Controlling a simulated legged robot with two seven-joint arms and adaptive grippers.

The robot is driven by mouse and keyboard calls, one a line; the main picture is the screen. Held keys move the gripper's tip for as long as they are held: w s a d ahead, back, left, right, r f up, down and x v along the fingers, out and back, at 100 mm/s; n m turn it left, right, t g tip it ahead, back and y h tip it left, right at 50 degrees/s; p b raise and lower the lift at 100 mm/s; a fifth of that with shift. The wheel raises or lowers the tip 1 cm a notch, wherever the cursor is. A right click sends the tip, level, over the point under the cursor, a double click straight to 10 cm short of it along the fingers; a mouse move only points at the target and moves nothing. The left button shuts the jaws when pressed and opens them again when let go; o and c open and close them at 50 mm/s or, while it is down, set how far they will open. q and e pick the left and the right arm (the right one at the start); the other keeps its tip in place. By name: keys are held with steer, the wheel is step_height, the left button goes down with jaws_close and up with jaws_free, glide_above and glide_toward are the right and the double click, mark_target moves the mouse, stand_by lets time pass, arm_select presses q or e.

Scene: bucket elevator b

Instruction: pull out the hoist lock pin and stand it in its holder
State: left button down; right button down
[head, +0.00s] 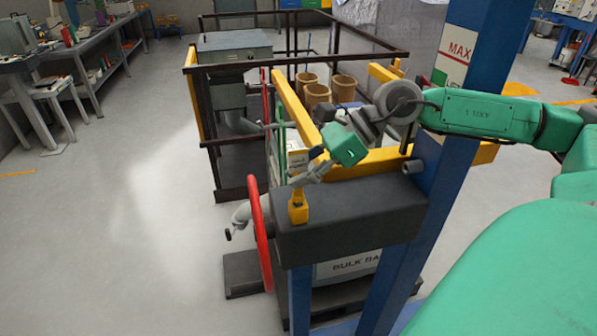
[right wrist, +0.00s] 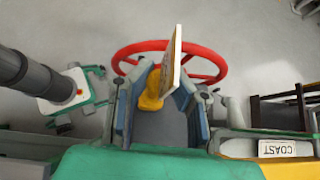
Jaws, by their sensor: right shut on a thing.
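My right gripper (head: 301,182) reaches down from the right over the dark grey housing (head: 350,221), just above a small yellow upright piece (head: 298,210) on its left end. The gripper is shut on the lock pin, which is mostly hidden by the fingers. In the right wrist view, the fingers (right wrist: 160,104) stand on either side of the yellow piece (right wrist: 150,98) and a thin tilted plate (right wrist: 172,60). I cannot tell how far the pin is seated, nor make out the holder clearly. My left gripper is not in view.
A red handwheel (head: 259,236) stands at the housing's left end. A blue post (head: 458,80) rises to the right, close to my right arm. Yellow bars (head: 297,108) and a dark railing (head: 300,54) lie behind. The floor at left is open.

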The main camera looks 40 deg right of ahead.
steer(key=shift+f, duration=0.6)
steer(key=c, duration=1.4)
jaws_free()
steer(key=shift+c, duration=0.2)
steer(key=shift+s+d+r, duration=0.1)
steer(key=shift+d+r, duration=0.2)
steer(key=v, duration=0.6)
steer(key=shift+d, duration=0.25)
steer(key=shift+s+r, duration=0.1)
steer(key=shift+s, duration=0.05)
